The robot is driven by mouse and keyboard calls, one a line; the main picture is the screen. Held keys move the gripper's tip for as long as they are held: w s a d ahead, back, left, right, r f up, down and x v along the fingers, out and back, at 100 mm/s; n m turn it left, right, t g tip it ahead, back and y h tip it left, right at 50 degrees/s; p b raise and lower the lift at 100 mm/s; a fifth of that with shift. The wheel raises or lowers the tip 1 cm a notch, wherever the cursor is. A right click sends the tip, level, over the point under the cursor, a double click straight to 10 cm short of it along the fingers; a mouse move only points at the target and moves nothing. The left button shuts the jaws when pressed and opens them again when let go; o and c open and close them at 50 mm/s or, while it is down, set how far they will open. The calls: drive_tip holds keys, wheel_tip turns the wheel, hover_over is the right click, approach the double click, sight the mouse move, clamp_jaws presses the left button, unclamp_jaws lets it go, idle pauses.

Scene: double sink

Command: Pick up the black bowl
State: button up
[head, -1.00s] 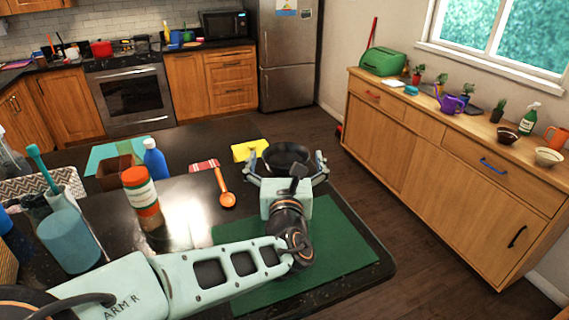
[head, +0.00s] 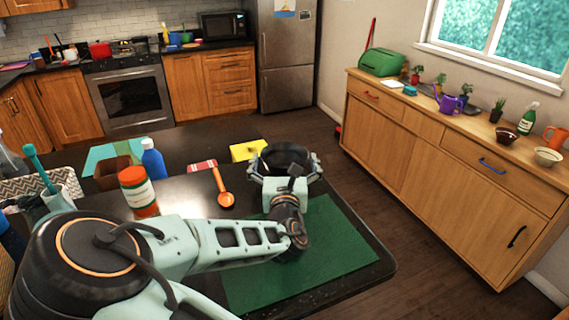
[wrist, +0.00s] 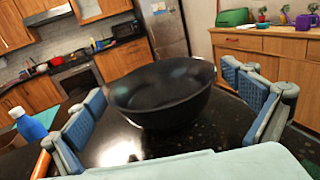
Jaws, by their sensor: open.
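The black bowl (head: 285,152) stands upright at the far right part of the dark counter, just beyond the green mat (head: 330,240). My gripper (head: 284,167) is open, with one finger on each side of the bowl. In the wrist view the bowl (wrist: 163,95) lies between the two blue-padded fingers (wrist: 165,90). A gap shows between the bowl and the right finger; on the left I cannot tell whether finger and bowl touch. The bowl's near lower side is partly hidden by my gripper in the head view.
Left of the bowl are a yellow sponge (head: 248,150), an orange spoon (head: 224,190), a blue bottle (head: 153,160) and an orange-topped jar (head: 138,191). A wooden sideboard (head: 440,165) with a small dark bowl (head: 506,135) stands at right. The green mat is mostly clear.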

drive_tip(key=shift+w, duration=0.3)
drive_tip(key=shift+c, duration=0.3)
drive_tip(key=c, duration=1.2)
drive_tip(key=shift+r, duration=0.15)
